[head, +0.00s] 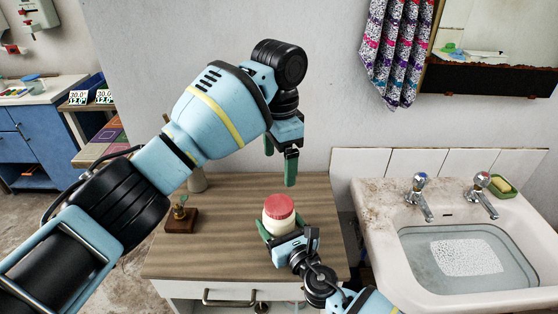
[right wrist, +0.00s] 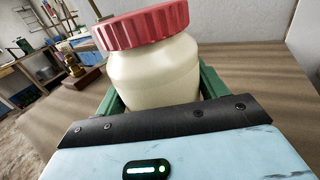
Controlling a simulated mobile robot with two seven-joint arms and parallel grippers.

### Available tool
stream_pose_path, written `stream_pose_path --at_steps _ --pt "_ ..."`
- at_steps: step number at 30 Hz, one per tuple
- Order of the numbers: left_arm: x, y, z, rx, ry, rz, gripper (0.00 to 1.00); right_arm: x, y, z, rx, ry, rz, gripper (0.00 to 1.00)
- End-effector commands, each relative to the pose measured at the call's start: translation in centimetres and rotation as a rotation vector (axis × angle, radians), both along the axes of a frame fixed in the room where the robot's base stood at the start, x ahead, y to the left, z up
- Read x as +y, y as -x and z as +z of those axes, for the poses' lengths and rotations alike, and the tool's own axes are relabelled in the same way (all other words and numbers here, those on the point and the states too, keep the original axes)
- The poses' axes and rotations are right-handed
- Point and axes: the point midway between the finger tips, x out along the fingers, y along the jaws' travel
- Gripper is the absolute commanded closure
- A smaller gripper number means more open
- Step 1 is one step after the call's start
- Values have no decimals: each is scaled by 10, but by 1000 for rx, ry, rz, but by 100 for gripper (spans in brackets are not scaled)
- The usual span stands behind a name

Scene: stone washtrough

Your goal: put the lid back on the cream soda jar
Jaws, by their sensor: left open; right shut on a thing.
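The cream soda jar (head: 279,224) is a squat cream jar upright over the wooden cabinet top. Its red ribbed lid (head: 274,206) sits on its mouth; I cannot tell whether it is screwed tight. In the right wrist view the jar (right wrist: 155,75) and lid (right wrist: 142,25) fill the upper middle. My right gripper (head: 284,233) is shut on the jar's body, with green fingers on both sides. My left gripper (head: 279,166) is open and empty, fingers pointing down, above and slightly behind the lid, apart from it.
The wooden cabinet top (head: 225,240) is mostly clear around the jar. A water-filled stone sink (head: 375,205) with two taps is at right.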

Motion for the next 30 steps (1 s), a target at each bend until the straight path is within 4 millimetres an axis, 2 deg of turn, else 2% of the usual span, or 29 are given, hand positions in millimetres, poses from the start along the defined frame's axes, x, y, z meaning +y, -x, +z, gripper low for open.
stream_pose_path --at_steps 2,3,8,19,24,30 --pt "0 0 0 0 0 0 13 0 1 -1 2 0 1 92" --pt "0 0 0 0 0 0 13 0 1 -1 2 0 1 24" --pt "0 0 0 0 0 0 13 0 0 -1 1 0 1 3" --pt "0 0 4 -5 0 0 13 -3 6 0 1 0 0 3" --pt "0 1 17 -21 1 0 13 -14 28 1 -1 2 1 3" --pt "0 2 24 -30 0 0 13 -28 55 0 1 0 0 3"
